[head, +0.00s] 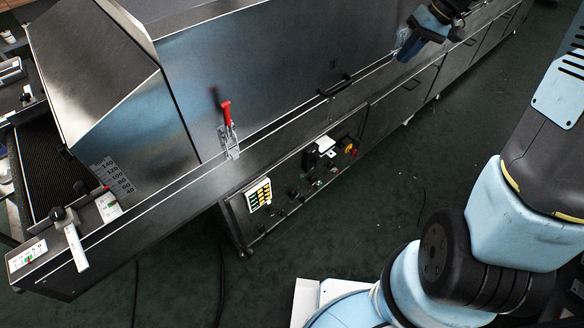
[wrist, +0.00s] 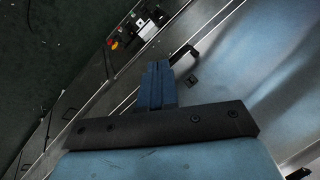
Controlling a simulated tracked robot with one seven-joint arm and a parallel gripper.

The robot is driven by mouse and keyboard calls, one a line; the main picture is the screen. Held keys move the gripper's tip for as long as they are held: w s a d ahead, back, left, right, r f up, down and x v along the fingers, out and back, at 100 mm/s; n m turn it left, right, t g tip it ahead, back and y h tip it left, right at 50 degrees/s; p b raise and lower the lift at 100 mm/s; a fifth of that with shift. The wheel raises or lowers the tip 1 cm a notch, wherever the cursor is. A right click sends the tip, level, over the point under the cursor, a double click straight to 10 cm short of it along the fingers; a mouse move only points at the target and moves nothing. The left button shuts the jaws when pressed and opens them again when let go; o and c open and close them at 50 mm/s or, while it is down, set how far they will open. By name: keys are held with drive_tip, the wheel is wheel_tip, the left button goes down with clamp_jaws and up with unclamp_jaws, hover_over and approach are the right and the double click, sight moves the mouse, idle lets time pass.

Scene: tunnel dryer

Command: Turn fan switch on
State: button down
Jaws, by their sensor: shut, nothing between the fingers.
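The dryer's control panel (head: 280,212) is on the lower front of the long steel machine. It carries a block of yellow and green buttons (head: 258,194), several small dark knobs (head: 293,193), a white-and-black unit (head: 322,147) and a red-and-yellow rotary switch (head: 349,146). I cannot tell which control is the fan switch or read its setting. My gripper (head: 406,51) is up and right of the panel, apart from it, over the dryer's front. In the wrist view my gripper's blue fingers (wrist: 157,84) are together and empty, and the red-and-yellow switch (wrist: 115,45) shows at upper left.
A red-handled toggle clamp (head: 227,114) stands upright on the dryer's ledge. A black hood handle (head: 335,86) sticks out between my gripper and the clamp. A lever with a black knob (head: 68,235) is at the left end. Dark green floor is clear before the panel.

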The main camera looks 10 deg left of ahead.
drive_tip(key=w+a+f+g+y, duration=0.1)
drive_tip(key=w+f, duration=0.4)
drive_tip(key=f, duration=0.4)
drive_tip(key=w+f+y, duration=0.1)
drive_tip(key=w+f, duration=0.3)
drive_tip(key=f, duration=0.5)
drive_tip(key=n+t+y, duration=0.1)
drive_tip(key=y, duration=0.5)
approach(284, 215)
drive_tip(key=w+a+f, duration=0.2)
drive_tip(key=w+a, duration=0.1)
drive_tip(key=w, duration=0.1)
drive_tip(key=shift+s+a+f, duration=0.4)
drive_tip(key=shift+s+f, duration=0.2)
drive_tip(key=shift+s, duration=0.05)
drive_tip(key=shift+s+a+f, duration=0.4)
drive_tip(key=shift+s+f, duration=0.2)
